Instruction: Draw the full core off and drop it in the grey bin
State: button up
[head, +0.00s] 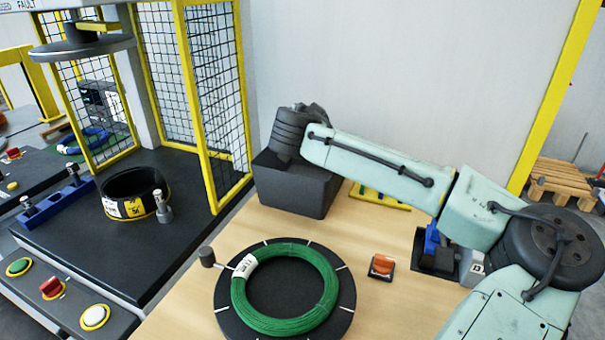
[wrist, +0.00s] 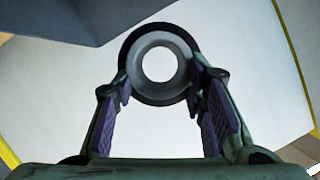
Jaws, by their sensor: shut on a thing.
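A core, a grey ring with a round hole through its middle (wrist: 137,55), shows end-on in the wrist view. My gripper (wrist: 161,95) has its two purple-padded fingers on either side of it and is shut on it. In the head view the arm's dark wrist end is at the grey bin, a dark box (head: 297,192) at the back edge of the wooden table. My gripper and the core are hidden there. A dark grey surface fills the top left of the wrist view; I cannot tell for certain whether it is the bin.
A green coil (head: 322,310) lies on a black round turntable (head: 349,300) on the table. An orange switch (head: 381,265) is right of it. At left, a caged machine bench (head: 95,235) carries a black roll with yellow labels (head: 148,206). A yellow post stands between bench and bin.

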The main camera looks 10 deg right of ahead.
jog(key=shift+f, duration=0.8)
jog(key=o, duration=1.4)
jog(key=shift+c, duration=0.2)
jog(key=v, duration=1.2)
